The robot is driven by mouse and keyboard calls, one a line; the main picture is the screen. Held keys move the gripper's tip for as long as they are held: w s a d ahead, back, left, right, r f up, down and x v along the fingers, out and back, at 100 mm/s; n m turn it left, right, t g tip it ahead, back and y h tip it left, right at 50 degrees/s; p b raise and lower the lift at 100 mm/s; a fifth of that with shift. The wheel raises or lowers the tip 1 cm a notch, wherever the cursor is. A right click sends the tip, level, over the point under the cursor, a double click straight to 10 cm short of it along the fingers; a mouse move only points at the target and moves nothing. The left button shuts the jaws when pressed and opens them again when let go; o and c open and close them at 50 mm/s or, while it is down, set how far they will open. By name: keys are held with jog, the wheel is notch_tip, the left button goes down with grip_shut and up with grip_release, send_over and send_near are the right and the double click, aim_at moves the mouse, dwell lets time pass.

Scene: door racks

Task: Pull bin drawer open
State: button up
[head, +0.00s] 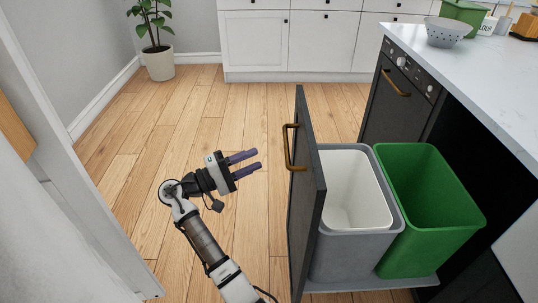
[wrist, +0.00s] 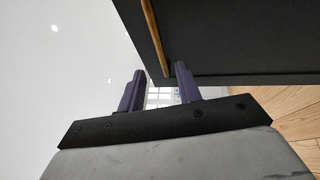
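The bin drawer has a dark front panel (head: 308,200) and stands pulled out from the island, with a grey bin with a white liner (head: 355,205) and a green bin (head: 428,210) on its base. Its brass handle (head: 291,148) is on the outer face of the panel. My gripper (head: 250,163) is open and empty, to the left of the handle and apart from it, fingers pointing right toward the panel. In the wrist view, the dark panel (wrist: 235,40) and the brass handle (wrist: 155,35) show beyond my two purple fingers (wrist: 158,90).
A dishwasher (head: 395,100) with its own brass handle is beside the drawer under the white counter (head: 470,60). A colander (head: 446,32) stands on the counter. White cabinets (head: 310,42) and a potted plant (head: 157,50) are at the back. The wooden floor (head: 130,190) around my gripper is clear.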

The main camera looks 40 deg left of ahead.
jog(key=shift+v, duration=1.35)
